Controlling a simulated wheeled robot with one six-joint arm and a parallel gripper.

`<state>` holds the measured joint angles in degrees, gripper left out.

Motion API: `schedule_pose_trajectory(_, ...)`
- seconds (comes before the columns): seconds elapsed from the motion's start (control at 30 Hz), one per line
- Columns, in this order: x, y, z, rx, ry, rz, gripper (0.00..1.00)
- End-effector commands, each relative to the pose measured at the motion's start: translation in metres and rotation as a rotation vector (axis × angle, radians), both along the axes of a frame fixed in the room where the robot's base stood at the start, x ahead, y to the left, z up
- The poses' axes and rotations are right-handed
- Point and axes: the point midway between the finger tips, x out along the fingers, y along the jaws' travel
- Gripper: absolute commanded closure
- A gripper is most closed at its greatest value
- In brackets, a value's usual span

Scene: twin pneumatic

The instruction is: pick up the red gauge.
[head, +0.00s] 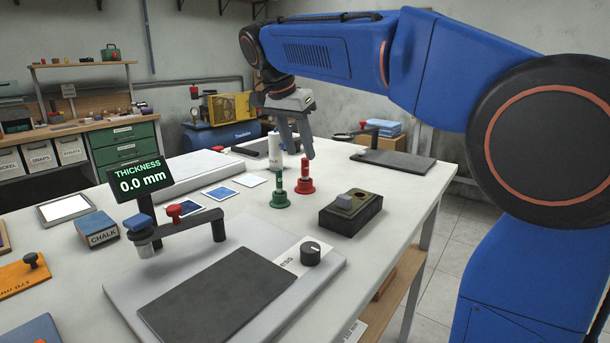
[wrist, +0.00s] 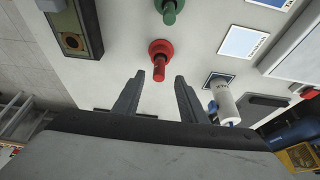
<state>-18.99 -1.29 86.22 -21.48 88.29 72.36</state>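The red gauge (head: 305,178) stands upright on the white table, with a wide round base and a narrow stem. It also shows in the wrist view (wrist: 160,58), just beyond the fingertips and between their lines. My gripper (head: 297,150) is above the table, over and slightly behind the red gauge. In the wrist view its two fingers (wrist: 158,78) are apart with nothing between them. The green gauge (head: 280,192) stands to the left of the red one in the head view and shows at the top of the wrist view (wrist: 170,10).
A dark block with a hole (head: 350,213) sits right of the gauges. A white bottle (head: 275,151) stands close behind, near my fingers. The thickness gauge stand (head: 178,232) and a grey plate (head: 220,296) are in front. Flat cards (head: 220,193) lie to the left.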

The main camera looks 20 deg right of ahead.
Motion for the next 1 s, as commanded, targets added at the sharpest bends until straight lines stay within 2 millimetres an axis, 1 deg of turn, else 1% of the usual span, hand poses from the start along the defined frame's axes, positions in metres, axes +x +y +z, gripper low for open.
schedule_pose_trajectory(0.07, 0.001, -0.003, -0.005, -0.001, 0.001, 0.000, 0.62)
schedule_pose_trajectory(0.23, 0.007, -0.014, -0.025, -0.001, 0.003, -0.002, 0.62)
schedule_pose_trajectory(0.4, 0.011, -0.019, -0.042, 0.000, 0.002, -0.001, 0.62)
schedule_pose_trajectory(0.5, 0.013, -0.020, -0.045, 0.000, 0.000, 0.000, 0.62)
schedule_pose_trajectory(0.7, 0.013, -0.020, -0.046, 0.000, 0.000, 0.000, 0.62)
schedule_pose_trajectory(0.73, 0.013, -0.020, -0.046, 0.000, 0.000, 0.000, 0.67)
schedule_pose_trajectory(0.77, 0.013, -0.020, -0.046, 0.000, 0.000, 0.000, 0.74)
schedule_pose_trajectory(0.8, 0.013, -0.020, -0.045, 0.000, 0.000, 0.000, 0.83)
schedule_pose_trajectory(0.87, 0.013, -0.020, -0.045, 0.000, 0.000, 0.000, 0.98)
schedule_pose_trajectory(0.9, 0.013, -0.020, -0.045, 0.000, 0.000, 0.000, 1.00)
schedule_pose_trajectory(1.0, 0.013, -0.020, -0.045, 0.000, 0.000, 0.000, 1.00)
